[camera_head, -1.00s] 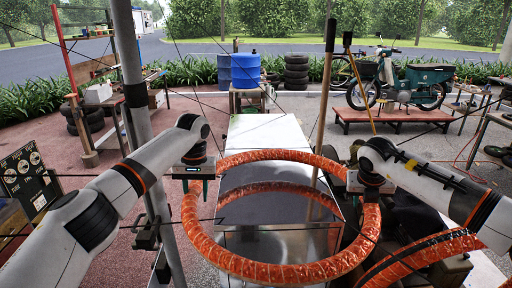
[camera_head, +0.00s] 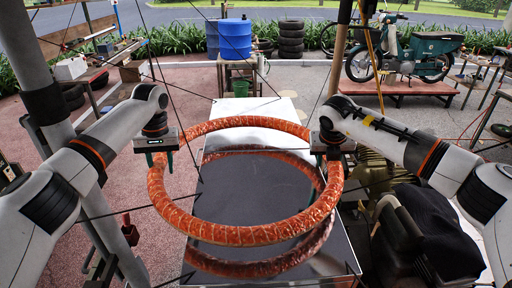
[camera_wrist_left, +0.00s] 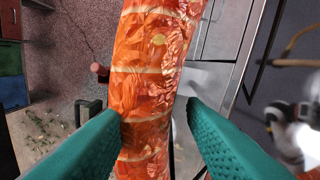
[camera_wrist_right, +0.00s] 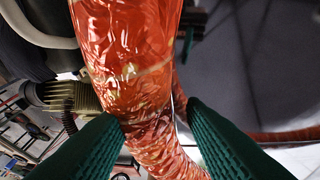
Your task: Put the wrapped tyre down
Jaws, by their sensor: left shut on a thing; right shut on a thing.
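The wrapped tyre (camera_head: 245,235) is a large ring in shiny orange wrapping with pale bands. It is level or nearly so, above the dark, glossy top of a metal table (camera_head: 255,190). Its reflection shows below it, apart from the ring. My left gripper (camera_head: 160,160) is shut on the ring's left side; the wrapping (camera_wrist_left: 150,70) runs between its green fingers in the left wrist view. My right gripper (camera_head: 333,156) is shut on the right side; the wrapping (camera_wrist_right: 130,50) also runs between its fingers in the right wrist view. The ring's underside is hidden.
The table's pale rear part (camera_head: 265,108) is bare. A grey post (camera_head: 48,105) stands at the left and a wooden pole (camera_head: 338,50) behind the right gripper. A black seat-like thing (camera_head: 430,230) is close on the right. Blue drums (camera_head: 235,40) stand farther back.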

